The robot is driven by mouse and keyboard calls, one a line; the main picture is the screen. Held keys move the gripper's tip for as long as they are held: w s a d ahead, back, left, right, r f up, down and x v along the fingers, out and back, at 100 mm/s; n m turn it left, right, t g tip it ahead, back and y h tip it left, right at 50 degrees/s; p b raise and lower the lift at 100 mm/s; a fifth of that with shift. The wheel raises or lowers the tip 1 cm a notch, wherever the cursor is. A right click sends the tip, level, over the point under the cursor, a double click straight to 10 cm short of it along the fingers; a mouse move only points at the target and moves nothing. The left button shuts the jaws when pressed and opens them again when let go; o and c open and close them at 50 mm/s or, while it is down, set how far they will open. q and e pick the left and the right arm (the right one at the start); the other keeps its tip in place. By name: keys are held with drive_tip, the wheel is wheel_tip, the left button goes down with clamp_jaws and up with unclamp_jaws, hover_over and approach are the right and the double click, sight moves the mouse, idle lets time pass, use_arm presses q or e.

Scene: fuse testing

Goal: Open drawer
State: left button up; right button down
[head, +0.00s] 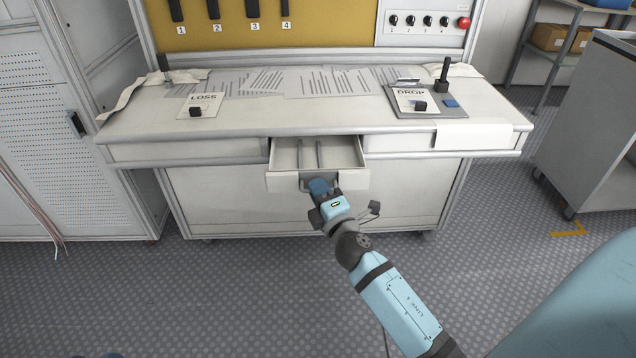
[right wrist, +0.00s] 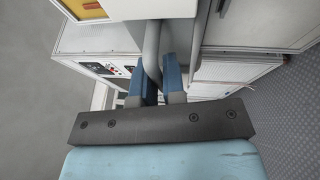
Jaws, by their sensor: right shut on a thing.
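The drawer (head: 288,182) is in the middle of the white workbench's front in the head view. It is pulled out part way, and its inside with thin dividers shows; I see nothing lying in it. My right gripper (head: 319,187) is at the drawer's front, shut on the grey drawer handle (head: 336,184). In the right wrist view the blue fingers of my right gripper (right wrist: 160,85) close around the grey bar of the handle (right wrist: 152,60). The fingertips are partly hidden behind the handle. My left gripper is not in view.
The workbench top (head: 340,122) holds paper sheets, a LOSS card (head: 203,99) at left and a DROP card (head: 411,93) at right. A perforated cabinet (head: 50,130) stands at left, a grey cart (head: 592,120) at right. The floor in front is clear.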

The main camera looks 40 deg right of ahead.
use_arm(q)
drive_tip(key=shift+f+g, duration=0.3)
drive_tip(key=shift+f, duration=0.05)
use_arm(e)
drive_tip(key=shift+s+a, duration=0.55)
drive_tip(key=shift+s, duration=0.4)
drive_tip(key=shift+s+a, duration=0.55)
drive_tip(key=shift+s, duration=0.35)
drive_tip(key=c, duration=1.5)
unclamp_jaws()
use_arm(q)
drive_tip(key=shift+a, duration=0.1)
